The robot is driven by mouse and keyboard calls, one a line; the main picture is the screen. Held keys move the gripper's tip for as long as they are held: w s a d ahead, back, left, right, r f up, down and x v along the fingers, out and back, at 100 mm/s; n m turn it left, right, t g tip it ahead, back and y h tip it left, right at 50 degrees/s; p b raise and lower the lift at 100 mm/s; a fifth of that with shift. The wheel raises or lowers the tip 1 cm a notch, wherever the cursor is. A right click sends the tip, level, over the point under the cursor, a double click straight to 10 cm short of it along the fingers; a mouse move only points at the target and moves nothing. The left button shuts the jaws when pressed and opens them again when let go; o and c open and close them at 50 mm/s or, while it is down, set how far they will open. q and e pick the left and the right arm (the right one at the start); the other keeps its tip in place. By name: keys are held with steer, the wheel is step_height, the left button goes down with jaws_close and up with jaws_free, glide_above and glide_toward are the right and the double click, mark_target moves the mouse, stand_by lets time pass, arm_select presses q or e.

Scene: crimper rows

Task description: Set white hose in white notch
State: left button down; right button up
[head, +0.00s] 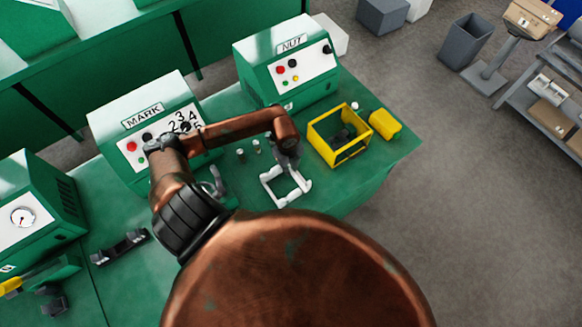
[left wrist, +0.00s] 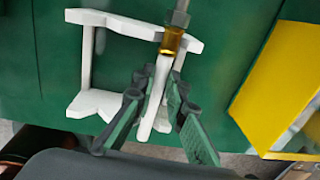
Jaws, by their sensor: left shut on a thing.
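The white notched holder (head: 268,188) stands on the green bench as an open white frame. It also shows in the left wrist view (left wrist: 86,60). My left gripper (head: 290,160) is right over it, and in the left wrist view its green-padded fingers (left wrist: 160,100) are shut on the white hose (left wrist: 152,112). The hose has a brass collar and a steel end, which point away from the gripper. The collar overlaps the right end of the holder's far bar. I cannot tell whether the hose sits in the notch or above it. My right gripper is not in view.
A yellow open crate (head: 322,146) and a yellow bin (head: 385,124) stand right of the holder. The MARK machine (head: 128,144) and NUT machine (head: 262,75) stand behind. A black holder (head: 120,248) lies at left. Small fittings (head: 240,155) stand near the MARK machine.

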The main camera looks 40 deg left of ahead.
arm_select(q)
steer(key=c, duration=1.8)
jaws_free()
steer(key=shift+c, duration=0.2)
steer(key=shift+r, duration=0.1)
step_height(320, 180, up, 12)
steer(key=shift+s+a, duration=0.15)
steer(key=shift+s, duration=0.3)
